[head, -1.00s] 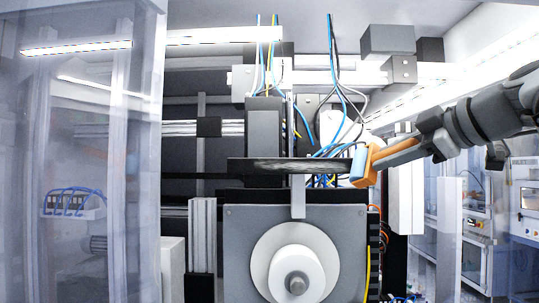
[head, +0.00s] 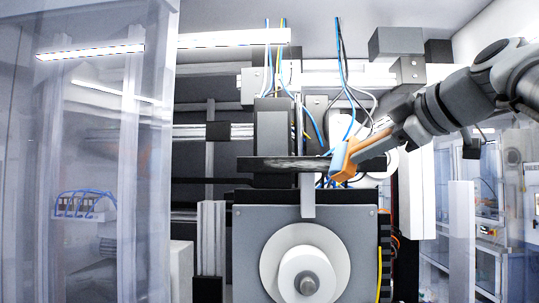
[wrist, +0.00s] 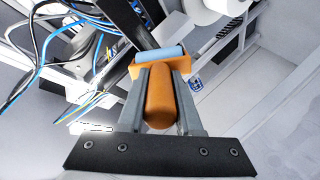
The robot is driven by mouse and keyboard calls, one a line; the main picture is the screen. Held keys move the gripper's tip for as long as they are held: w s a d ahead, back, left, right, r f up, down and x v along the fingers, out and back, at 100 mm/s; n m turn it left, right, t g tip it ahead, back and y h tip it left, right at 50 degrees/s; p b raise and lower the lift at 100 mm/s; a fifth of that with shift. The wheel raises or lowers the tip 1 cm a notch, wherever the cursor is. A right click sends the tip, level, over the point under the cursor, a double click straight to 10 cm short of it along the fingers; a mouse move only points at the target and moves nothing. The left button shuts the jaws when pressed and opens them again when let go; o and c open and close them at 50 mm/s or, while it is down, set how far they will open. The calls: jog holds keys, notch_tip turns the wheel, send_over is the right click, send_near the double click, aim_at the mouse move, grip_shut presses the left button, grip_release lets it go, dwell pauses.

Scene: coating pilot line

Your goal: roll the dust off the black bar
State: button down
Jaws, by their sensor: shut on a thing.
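The black bar (head: 285,163) lies level across the machine front, on a short grey upright. A dull greyish streak shows on its face. My gripper (head: 372,148) comes in from the upper right and is shut on the orange handle of a dust roller (head: 349,160). The blue roller sleeve (head: 338,158) is over the right part of the bar; I cannot tell whether it touches. In the wrist view my gripper (wrist: 161,75) holds the orange handle (wrist: 160,97), with the blue sleeve (wrist: 160,53) ahead at the bar (wrist: 122,18). The roller hides part of the bar.
A grey panel with a white roll (head: 306,268) stands below the bar. Blue, yellow and black cables (head: 342,85) hang behind and above it. A clear door panel (head: 80,200) fills the left. A white post (head: 461,240) stands at right.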

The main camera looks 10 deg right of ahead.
jog(key=shift+w+a+b, duration=1)
jog(key=shift+a+b, duration=0.25)
jog(key=shift+a, duration=6.25)
jog(key=s+d+r+p, duration=0.1)
jog(key=s+d, duration=0.1)
jog(key=d, duration=0.8)
jog(key=shift+s+d, duration=0.15)
jog(key=shift+s, duration=0.25)
jog(key=s+d+p, duration=0.2)
jog(key=d+p, duration=0.2)
jog(key=d, duration=0.6)
jog(key=shift+s, duration=0.25)
jog(key=s+a+b, duration=0.1)
jog(key=s+b, duration=0.1)
jog(key=s, duration=0.4)
